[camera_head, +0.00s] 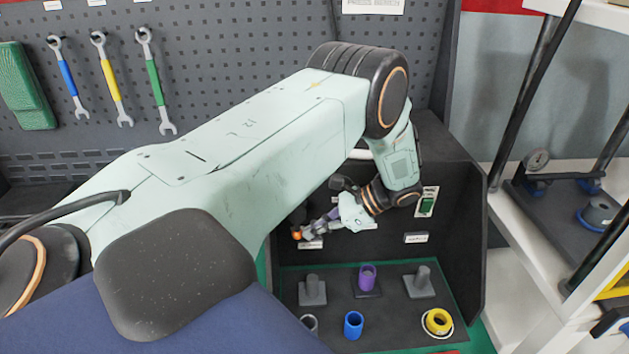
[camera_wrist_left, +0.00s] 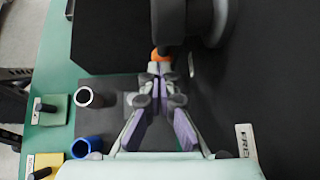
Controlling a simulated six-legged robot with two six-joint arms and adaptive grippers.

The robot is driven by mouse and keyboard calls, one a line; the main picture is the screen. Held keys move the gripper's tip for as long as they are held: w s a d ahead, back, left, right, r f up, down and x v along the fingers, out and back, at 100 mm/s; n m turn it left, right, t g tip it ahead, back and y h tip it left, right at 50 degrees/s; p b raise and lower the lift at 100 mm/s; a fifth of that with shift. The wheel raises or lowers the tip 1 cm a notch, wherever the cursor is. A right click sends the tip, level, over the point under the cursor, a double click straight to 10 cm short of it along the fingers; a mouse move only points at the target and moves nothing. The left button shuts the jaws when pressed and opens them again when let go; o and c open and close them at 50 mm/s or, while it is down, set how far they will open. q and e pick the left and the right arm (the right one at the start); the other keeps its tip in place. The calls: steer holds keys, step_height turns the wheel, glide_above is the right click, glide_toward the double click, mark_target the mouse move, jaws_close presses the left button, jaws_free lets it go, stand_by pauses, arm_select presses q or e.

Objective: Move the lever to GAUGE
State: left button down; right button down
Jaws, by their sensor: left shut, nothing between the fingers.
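The lever's orange knob (camera_head: 297,235) shows at the left of the dark test booth's back panel, just beyond my left fingertips. In the left wrist view the orange knob (camera_wrist_left: 160,54) is right ahead of the fingertips; I cannot tell whether they touch it. My left gripper (camera_head: 306,231) is shut with nothing between its fingers; its closed fingertips also show in the left wrist view (camera_wrist_left: 159,69). A label plate (camera_head: 312,244) sits below the knob, partly hidden and unreadable. The rest of the lever is hidden. My right gripper is not in view.
A green mat below holds grey posts (camera_head: 422,279), a purple cylinder (camera_head: 367,277), a blue ring (camera_head: 353,324) and a yellow ring (camera_head: 438,320). A green switch (camera_head: 427,204) is on the panel at right. The booth's side wall (camera_head: 466,240) stands at right.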

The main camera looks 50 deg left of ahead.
arm_select(q)
steer(key=v, duration=1.2)
stand_by(0.4)
